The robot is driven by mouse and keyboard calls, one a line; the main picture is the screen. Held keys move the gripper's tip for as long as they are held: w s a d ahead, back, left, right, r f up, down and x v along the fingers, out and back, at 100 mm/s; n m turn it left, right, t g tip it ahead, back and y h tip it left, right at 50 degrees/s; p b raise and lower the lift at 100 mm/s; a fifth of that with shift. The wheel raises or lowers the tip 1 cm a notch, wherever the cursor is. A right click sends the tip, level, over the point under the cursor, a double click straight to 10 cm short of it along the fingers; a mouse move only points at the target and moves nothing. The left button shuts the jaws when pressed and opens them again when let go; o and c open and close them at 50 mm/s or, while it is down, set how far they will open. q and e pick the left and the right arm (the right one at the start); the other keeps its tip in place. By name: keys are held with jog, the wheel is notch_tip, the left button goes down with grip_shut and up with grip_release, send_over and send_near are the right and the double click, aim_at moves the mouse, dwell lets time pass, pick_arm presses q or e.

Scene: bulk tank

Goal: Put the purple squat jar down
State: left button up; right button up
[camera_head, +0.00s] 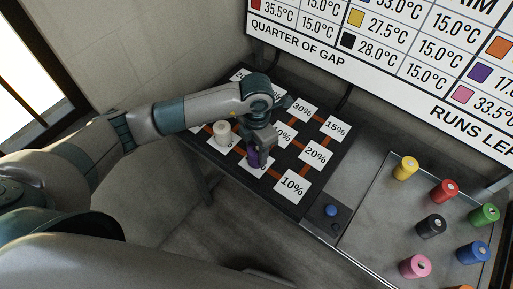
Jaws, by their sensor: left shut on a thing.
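The purple squat jar (254,160) is in my left gripper (258,153), which is shut on it and points down over the dark board (287,203). The jar is at a white card in the front row, left of the card marked 10% (292,187). I cannot tell whether its base touches the card. The gripper hides part of the jar and the card. My right gripper is not in view.
A white jar (222,132) stands on a card left of the gripper. Several coloured jars, such as yellow (405,168) and black (432,225), stand on the grey counter at right. A blue button (331,210) sits beside the board. A wall chart (400,50) hangs behind.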

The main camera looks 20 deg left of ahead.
aim_at(257, 148)
pick_arm(q)
jog(key=shift+f, duration=0.2)
jog(key=o, duration=1.1)
jog(key=shift+o, duration=0.2)
jog(key=shift+r, duration=0.15)
jog(key=shift+r, duration=0.3)
notch_tip(257, 148, up, 10)
jog(key=b, duration=0.4)
jog(key=shift+r, duration=0.8)
